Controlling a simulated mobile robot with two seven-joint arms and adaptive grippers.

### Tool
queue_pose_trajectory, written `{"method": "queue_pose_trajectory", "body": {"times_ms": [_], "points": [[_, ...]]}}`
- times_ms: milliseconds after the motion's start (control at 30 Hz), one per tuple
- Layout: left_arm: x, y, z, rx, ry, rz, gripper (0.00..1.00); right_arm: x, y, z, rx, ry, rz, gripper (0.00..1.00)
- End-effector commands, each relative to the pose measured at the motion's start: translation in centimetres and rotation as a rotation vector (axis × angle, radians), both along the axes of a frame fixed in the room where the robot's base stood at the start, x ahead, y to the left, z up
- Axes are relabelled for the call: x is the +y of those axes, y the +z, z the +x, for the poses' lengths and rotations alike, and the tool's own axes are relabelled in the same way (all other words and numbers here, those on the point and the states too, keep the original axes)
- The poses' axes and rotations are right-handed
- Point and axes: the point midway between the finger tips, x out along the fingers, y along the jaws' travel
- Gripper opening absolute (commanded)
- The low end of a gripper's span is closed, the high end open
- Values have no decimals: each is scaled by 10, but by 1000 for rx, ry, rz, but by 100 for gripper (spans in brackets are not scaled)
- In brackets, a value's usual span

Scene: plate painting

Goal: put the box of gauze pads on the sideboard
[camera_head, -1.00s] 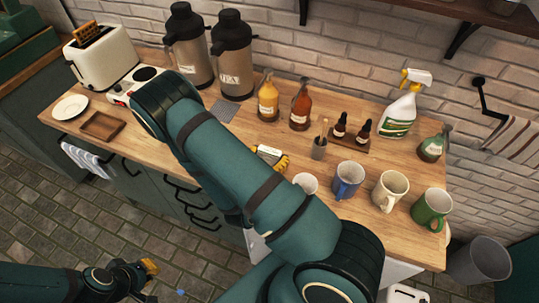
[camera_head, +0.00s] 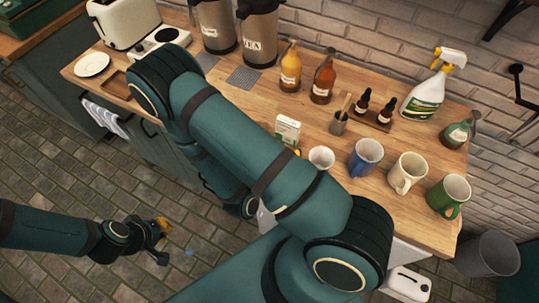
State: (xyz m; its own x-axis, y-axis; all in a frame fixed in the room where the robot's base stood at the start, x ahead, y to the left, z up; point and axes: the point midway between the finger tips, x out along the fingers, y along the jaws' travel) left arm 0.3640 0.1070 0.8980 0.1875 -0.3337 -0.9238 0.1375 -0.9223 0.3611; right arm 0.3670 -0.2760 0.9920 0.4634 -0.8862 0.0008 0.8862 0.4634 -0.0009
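A small white and green box (camera_head: 288,130), which appears to be the gauze pads, stands upright at the sideboard (camera_head: 250,103), left of the white cup. My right arm crosses in front of its lower part. A yellow fingertip of my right gripper (camera_head: 297,152) shows at the box's lower right. The rest of that gripper is hidden behind my arm, so I cannot tell whether it holds the box or whether the box touches the wood. My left gripper (camera_head: 162,240) hangs over the floor at the lower left, its fingers apart and empty.
A white cup (camera_head: 321,158), blue mug (camera_head: 365,156), cream mug (camera_head: 407,172) and green mug (camera_head: 448,196) line the front right. Bottles (camera_head: 290,68), a small pot (camera_head: 338,123) and a spray bottle (camera_head: 428,92) stand behind. Bare wood lies left of the box.

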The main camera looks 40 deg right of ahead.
Motion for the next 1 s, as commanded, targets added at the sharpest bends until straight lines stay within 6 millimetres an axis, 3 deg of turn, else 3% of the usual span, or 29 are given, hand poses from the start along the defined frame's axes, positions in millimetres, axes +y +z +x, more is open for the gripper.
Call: {"method": "queue_pose_trajectory", "body": {"times_ms": [100,333,1000], "points": [[0,-4,0,0,0,1,0,21,-1,-10,0,4,0,100],[0,-7,0,0,0,1,0,44,0,-23,-1,1,0,100],[0,-7,0,0,0,1,0,47,0,-25,-1,0,0,100]]}}
